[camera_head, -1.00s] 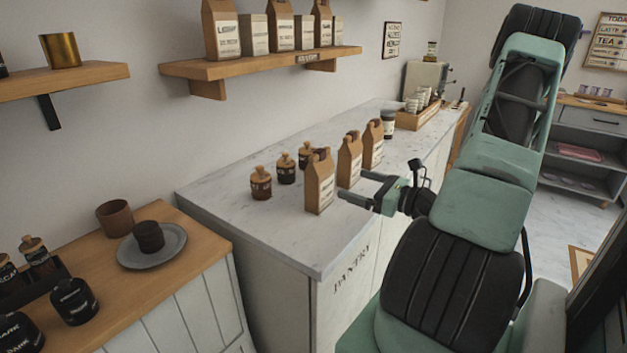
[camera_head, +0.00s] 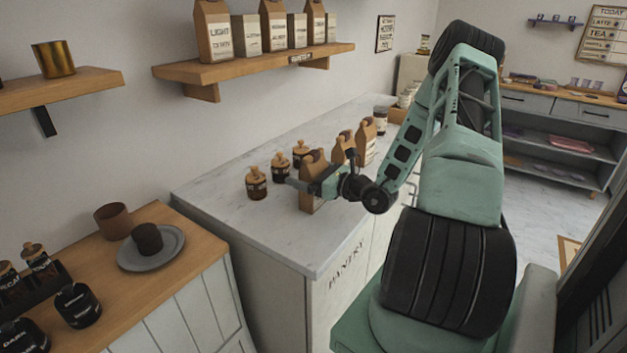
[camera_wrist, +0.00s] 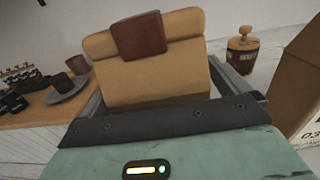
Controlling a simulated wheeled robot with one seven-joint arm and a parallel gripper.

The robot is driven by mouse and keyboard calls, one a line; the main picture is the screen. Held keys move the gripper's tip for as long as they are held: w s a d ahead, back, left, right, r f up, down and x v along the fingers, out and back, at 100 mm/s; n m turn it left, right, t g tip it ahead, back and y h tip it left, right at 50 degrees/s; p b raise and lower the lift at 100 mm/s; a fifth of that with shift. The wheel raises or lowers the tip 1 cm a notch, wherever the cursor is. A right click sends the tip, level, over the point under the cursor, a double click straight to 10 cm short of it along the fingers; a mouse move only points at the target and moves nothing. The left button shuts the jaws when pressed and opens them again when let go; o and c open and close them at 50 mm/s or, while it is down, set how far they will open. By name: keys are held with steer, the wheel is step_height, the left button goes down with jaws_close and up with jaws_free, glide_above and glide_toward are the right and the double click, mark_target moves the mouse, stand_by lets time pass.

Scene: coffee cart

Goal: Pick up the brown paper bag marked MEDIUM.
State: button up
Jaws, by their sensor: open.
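A brown paper bag with a dark red-brown clip (camera_head: 314,160) stands upright on the marble counter, nearest in a row of three. In the wrist view the bag (camera_wrist: 165,75) fills the space between my fingers. My gripper (camera_head: 308,183) is open, with a finger on each side of this bag; I cannot tell if they touch it. Its label is turned away or covered, so I cannot read MEDIUM. Two similar bags stand behind it, the middle one (camera_head: 343,147) and the far one (camera_head: 367,140); their labels are also unreadable.
Several small corked jars, one nearest (camera_head: 256,184), stand left of the bags. In the wrist view another bag (camera_wrist: 298,90) is close on the right. A wall shelf (camera_head: 250,67) holds more bags. The counter's front (camera_head: 290,250) is clear.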

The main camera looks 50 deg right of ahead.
steer(key=c, duration=1.2)
steer(key=shift+r, duration=0.15)
